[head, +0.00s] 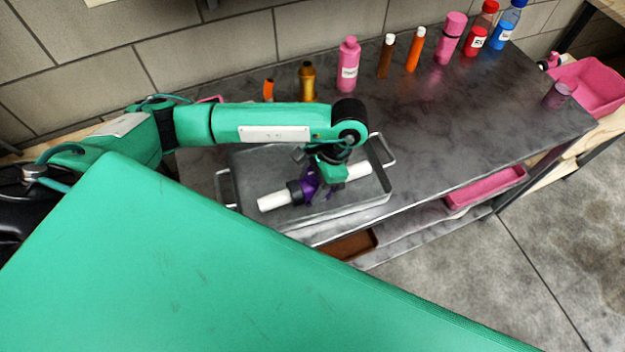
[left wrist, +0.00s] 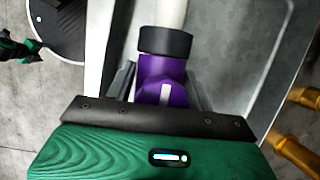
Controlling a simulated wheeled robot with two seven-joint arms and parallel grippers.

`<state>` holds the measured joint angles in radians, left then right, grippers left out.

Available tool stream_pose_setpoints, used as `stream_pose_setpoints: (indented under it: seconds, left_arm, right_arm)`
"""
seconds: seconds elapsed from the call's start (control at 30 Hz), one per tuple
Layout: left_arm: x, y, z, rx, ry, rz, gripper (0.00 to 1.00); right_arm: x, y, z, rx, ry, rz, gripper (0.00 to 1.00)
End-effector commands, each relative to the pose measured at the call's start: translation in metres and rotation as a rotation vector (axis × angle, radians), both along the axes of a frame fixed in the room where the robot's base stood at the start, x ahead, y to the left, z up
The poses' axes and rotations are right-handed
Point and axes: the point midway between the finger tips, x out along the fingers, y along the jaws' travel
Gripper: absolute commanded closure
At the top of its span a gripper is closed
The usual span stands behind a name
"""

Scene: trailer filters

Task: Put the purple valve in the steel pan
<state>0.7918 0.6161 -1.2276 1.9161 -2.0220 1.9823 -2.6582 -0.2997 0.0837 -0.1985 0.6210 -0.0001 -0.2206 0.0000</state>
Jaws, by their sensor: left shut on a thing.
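The purple valve (head: 310,186) has a purple body, black collars and white pipe ends. In the head view it is over the steel pan (head: 345,205), a grey rectangular pan with wire handles on the dark bench. My left gripper (head: 317,182) comes down from above and is shut on the valve's purple body. In the left wrist view the purple body (left wrist: 162,82) sits between the fingers, with a black collar and white pipe beyond it and the pan floor (left wrist: 225,50) behind. I cannot tell whether the valve touches the pan floor. My right gripper is not in view.
Several bottles and tubes stand along the back of the bench, among them a pink bottle (head: 348,65) and a gold bottle (head: 307,82) near my left arm. A pink bin (head: 592,85) is at the far right. The bench's right half is mostly clear.

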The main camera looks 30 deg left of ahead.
Motion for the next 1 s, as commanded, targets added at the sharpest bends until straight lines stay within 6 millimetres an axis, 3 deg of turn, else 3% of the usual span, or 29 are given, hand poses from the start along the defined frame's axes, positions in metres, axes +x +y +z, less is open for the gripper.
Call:
stream_pose_setpoints:
  seconds: [0.23, 0.27, 0.33, 0.37, 0.8, 1.0]
  left_arm:
    - [0.0, 0.0, -0.004, 0.001, -0.001, 0.0, 0.78]
    - [0.0, 0.0, -0.003, 0.001, -0.001, 0.0, 0.41]
    - [0.0, 0.0, -0.003, 0.001, 0.001, 0.0, 0.27]
    - [0.0, 0.0, -0.003, 0.001, 0.001, 0.0, 0.25]
    - [0.001, -0.001, 0.003, 0.0, -0.001, 0.0, 0.25]
    - [0.01, -0.008, 0.029, 0.0, -0.004, -0.002, 0.25]
  right_arm:
    - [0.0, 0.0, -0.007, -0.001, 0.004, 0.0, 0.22]
    - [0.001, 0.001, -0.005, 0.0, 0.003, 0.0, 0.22]
    - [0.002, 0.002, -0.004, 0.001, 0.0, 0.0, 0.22]
    - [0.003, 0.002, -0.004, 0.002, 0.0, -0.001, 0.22]
    - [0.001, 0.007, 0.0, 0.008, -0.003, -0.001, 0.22]
    - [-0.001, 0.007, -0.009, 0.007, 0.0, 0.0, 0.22]
